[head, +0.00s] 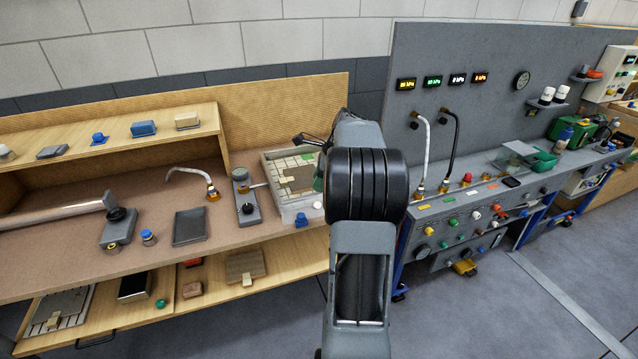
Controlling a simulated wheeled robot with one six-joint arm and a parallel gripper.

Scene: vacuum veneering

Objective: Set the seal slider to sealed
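I cannot make out for sure which part is the seal slider. A grey block with a black knob (118,228) sits on the left bench by the end of a pale roll (50,215). A second grey plate with a dark round knob (246,207) lies further right, left of a pale tray (290,208) holding a slatted board and a brown panel. My arm stands in the middle of the view and hides part of the tray's right side. Dark parts at my arm's far end (310,141) show over the tray's back edge; the finger opening cannot be made out.
A dark flat plate (189,227) and a blue-capped jar (149,238) lie on the left bench. A hose with a brass fitting (212,192) stands behind. Right of my arm is a grey console (440,207) with coloured knobs, hoses and displays. Open floor lies at right front.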

